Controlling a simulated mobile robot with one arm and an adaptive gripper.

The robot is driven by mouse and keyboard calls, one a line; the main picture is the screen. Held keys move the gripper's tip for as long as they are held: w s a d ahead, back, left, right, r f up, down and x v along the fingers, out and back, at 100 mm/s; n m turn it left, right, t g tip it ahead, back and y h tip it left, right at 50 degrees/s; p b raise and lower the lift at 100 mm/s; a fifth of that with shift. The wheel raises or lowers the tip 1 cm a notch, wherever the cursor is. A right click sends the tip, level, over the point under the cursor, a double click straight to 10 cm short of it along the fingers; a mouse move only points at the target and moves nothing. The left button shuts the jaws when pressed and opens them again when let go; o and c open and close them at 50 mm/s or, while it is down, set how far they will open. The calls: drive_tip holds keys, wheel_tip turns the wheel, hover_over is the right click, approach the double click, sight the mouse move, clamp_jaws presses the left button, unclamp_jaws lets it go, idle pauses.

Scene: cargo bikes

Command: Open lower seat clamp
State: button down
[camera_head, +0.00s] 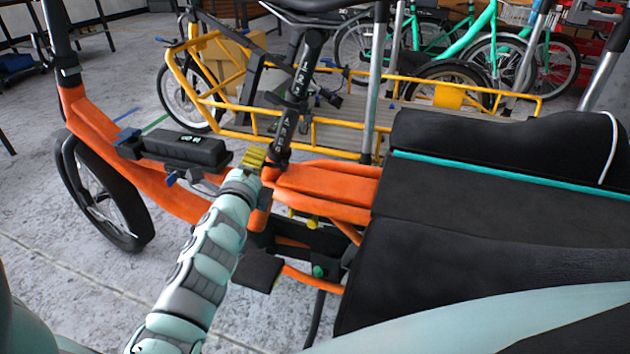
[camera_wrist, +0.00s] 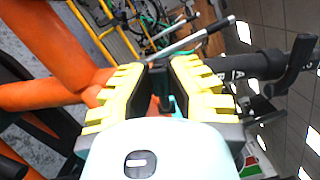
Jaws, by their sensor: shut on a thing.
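The orange cargo bike's black seat post (camera_head: 291,105), marked with white letters, rises from the orange frame (camera_head: 325,182). The lower seat clamp (camera_head: 277,163) is at the foot of the post, small and partly hidden by my fingers. My gripper (camera_head: 254,157) reaches it from the left front, its yellow ribbed fingers beside the post. In the wrist view my gripper (camera_wrist: 163,66) is shut on a dark, narrow part between the fingers, which seems to be the clamp's lever. The lettered post (camera_wrist: 245,66) lies to its right. How far the lever is turned cannot be told.
A black battery pack (camera_head: 185,148) lies on the frame left of my gripper. A black cargo cover (camera_head: 490,190) with a teal stripe fills the right. A yellow cargo bike (camera_head: 330,125) stands close behind, with green bikes (camera_head: 485,35) further back. Floor at left is open.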

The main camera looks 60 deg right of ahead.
drive_tip(key=s+n+t+y+b, duration=0.1)
drive_tip(key=n+t+y+b, duration=0.2)
drive_tip(key=b, duration=0.4)
drive_tip(key=s+a+f+n+t+y+b, duration=0.1)
drive_tip(key=n+t+y+b, duration=0.2)
drive_tip(key=b, duration=0.4)
drive_tip(key=s+n+t+y+b, duration=0.2)
drive_tip(key=n+t+b, duration=0.2)
drive_tip(key=b, duration=0.3)
drive_tip(key=shift+a+f+t+y, duration=0.25)
drive_tip(key=shift+a+t+y, duration=0.15)
drive_tip(key=shift+t, duration=0.3)
drive_tip(key=shift+w, duration=0.1)
drive_tip(key=c, duration=0.9)
unclamp_jaws()
drive_tip(key=shift+r, duration=0.15)
drive_tip(key=shift+r, duration=0.15)
